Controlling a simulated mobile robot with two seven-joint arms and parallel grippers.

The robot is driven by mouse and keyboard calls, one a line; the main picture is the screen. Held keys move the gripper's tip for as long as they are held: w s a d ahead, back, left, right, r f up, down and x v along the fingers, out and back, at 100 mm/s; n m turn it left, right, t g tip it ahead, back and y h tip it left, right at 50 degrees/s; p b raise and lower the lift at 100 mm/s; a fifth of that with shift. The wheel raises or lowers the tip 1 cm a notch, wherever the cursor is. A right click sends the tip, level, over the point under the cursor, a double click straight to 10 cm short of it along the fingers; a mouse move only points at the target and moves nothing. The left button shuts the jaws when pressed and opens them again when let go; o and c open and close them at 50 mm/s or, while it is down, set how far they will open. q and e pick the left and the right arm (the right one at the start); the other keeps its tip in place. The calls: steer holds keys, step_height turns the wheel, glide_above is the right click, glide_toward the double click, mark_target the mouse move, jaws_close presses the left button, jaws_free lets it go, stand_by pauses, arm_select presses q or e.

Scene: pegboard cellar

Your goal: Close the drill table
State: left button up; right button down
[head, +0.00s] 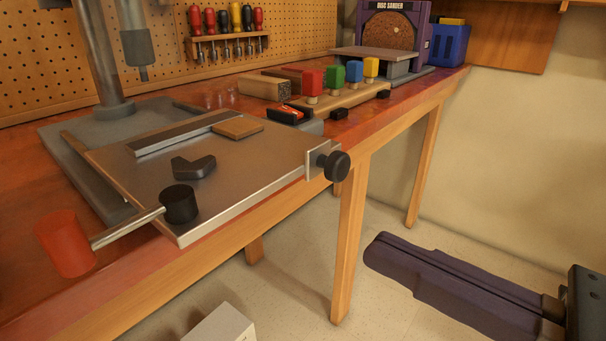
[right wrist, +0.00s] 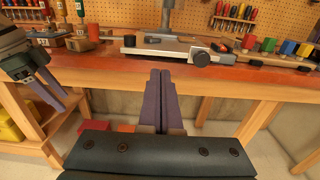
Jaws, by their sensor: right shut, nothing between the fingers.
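The drill table (head: 215,165) is a flat metal plate on the drill's grey base, and its near part juts past the bench's front edge. It carries a fence (head: 185,132), a small wooden piece (head: 237,127) and a black clamp piece (head: 193,167). A black knob (head: 335,166) sits at its right edge. The plate also shows in the right wrist view (right wrist: 160,49). My right gripper (head: 378,252) is shut and empty, in front of the bench and right of the plate, apart from it. My left gripper (right wrist: 55,100) shows only in the right wrist view; its finger gap is unclear.
The drill column (head: 100,55) rises behind the plate. A red cylinder (head: 65,243) stands at the bench's left. Coloured blocks (head: 340,78) and a disc sander (head: 390,35) stand to the right. A wooden bench leg (head: 350,240) is below. The floor in front is mostly clear.

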mark_target(261, 191)
arm_select(q)
steer(key=shift+d+r+p, duration=0.1)
steer(key=shift+r+p, duration=0.3)
steer(key=shift+r, duration=0.2)
arm_select(e)
steer(key=x, duration=1)
steer(key=shift+a, duration=0.15)
steer(key=shift+w, duration=0.1)
